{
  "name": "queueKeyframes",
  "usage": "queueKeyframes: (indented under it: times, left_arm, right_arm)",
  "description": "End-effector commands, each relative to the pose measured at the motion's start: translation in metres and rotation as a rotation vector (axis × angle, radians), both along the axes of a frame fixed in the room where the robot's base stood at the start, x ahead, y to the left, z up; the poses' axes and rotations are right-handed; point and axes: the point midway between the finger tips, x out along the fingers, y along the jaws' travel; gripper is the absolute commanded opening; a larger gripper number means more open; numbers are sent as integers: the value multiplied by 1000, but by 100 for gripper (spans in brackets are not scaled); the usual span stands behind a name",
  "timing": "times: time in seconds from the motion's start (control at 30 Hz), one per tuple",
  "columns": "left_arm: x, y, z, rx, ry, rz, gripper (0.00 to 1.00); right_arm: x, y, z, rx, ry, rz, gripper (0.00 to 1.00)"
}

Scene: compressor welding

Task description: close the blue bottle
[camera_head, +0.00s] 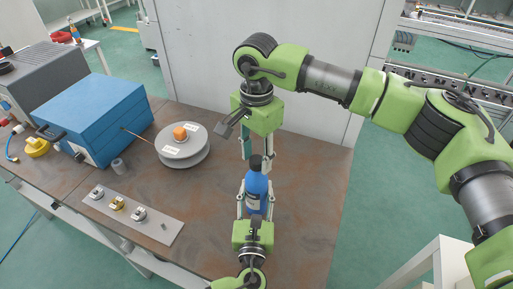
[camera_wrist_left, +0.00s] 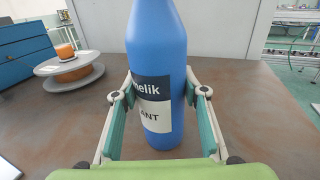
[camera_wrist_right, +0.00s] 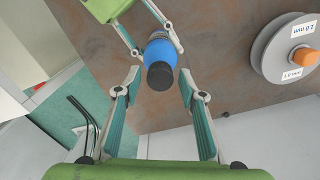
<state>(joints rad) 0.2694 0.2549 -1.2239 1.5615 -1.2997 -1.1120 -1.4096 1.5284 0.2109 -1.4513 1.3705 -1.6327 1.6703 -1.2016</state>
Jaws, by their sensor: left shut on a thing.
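The blue bottle (camera_head: 257,192) stands upright on the brown table, with a black cap (camera_head: 255,163) on its top. My left gripper (camera_head: 256,200) is shut around the bottle's body from the near side. In the left wrist view the bottle (camera_wrist_left: 158,55) shows a dark and white label, and its top is cut off by the frame. My right gripper (camera_head: 257,152) is open and points down at the bottle's top. In the right wrist view the black cap (camera_wrist_right: 160,76) lies between its fingertips, with a gap on each side.
A grey spool (camera_head: 183,147) with an orange knob stands left of the bottle. Further left are a blue box (camera_head: 95,115) and a metal plate (camera_head: 133,215) with small fittings. A pale panel (camera_head: 200,50) rises behind the table. The table right of the bottle is clear.

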Motion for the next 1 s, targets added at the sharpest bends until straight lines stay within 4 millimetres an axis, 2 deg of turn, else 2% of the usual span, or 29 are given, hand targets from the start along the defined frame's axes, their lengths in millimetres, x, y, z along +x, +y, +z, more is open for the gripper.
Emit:
queueKeyframes:
  times: [0.23, 0.37, 0.4, 0.57, 0.67, 1.0]
  left_arm:
    - [0, 0, 0, 0, -1, 0, 0]
    - [0, 0, 0, 0, -1, 0, 0]
    - [0, 0, 0, 0, -1, 0, 0]
    - [0, 0, 0, 0, -1, 0, 0]
    - [0, 0, 0, 0, -1, 0, 0]
    - [0, 0, 0, 0, -1, 0, 0]
  right_arm:
    - [0, 0, 0, 0, 0, 0, 37]
    - [0, 0, 0, 0, 0, 0, 3]
    - [0, 0, 0, 0, 0, 0, 0]
    - [0, 0, 0, 0, 0, -21, 0]
    - [0, 0, 0, 0, 0, -115, 0]
    - [0, 0, 0, 0, 1, -765, 0]
